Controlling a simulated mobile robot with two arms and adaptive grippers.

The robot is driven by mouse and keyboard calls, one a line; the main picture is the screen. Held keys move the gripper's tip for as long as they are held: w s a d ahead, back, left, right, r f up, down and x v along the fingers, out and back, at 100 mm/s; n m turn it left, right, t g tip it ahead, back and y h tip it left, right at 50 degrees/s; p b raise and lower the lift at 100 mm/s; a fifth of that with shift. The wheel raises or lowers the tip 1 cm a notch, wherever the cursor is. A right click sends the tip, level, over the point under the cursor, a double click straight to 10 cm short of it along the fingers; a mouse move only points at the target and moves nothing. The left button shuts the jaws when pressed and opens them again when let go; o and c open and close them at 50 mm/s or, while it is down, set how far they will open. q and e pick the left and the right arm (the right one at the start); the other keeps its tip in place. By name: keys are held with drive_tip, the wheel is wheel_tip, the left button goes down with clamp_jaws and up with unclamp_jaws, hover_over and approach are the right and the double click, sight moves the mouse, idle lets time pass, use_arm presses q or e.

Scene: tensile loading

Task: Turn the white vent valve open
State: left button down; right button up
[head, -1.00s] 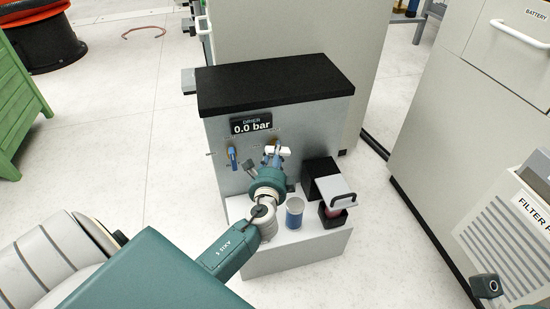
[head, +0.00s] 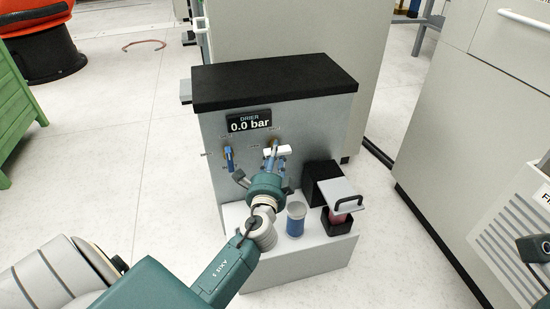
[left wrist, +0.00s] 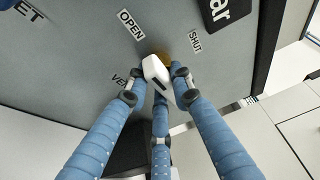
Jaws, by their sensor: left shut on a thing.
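The white vent valve handle (left wrist: 158,76) is on the grey front panel of the drier (head: 212,130), close to the OPEN (left wrist: 130,24) and SHUT (left wrist: 196,42) labels. In the head view the white handle (head: 283,150) shows below the 0.0 bar display. My left gripper (head: 276,165) is at the panel. In the left wrist view its blue fingers (left wrist: 160,88) are shut around the handle from both sides, with a third finger below. The fingers hide part of the handle. A dark jointed part, perhaps of my right gripper (head: 535,250), shows at the right edge.
A blue-handled valve (head: 229,158) is left on the panel. A blue cup (head: 296,219) and a red item in a black holder (head: 340,215) stand on the drier's ledge, right of my arm. Large cabinets stand behind and right.

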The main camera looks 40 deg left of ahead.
use_arm(q)
drive_tip(key=shift+d+f, duration=0.1)
drive_tip(key=shift+f, duration=0.05)
drive_tip(key=c, duration=1.8)
unclamp_jaws()
drive_tip(key=shift+o, duration=0.2)
drive_tip(key=v, duration=1.2)
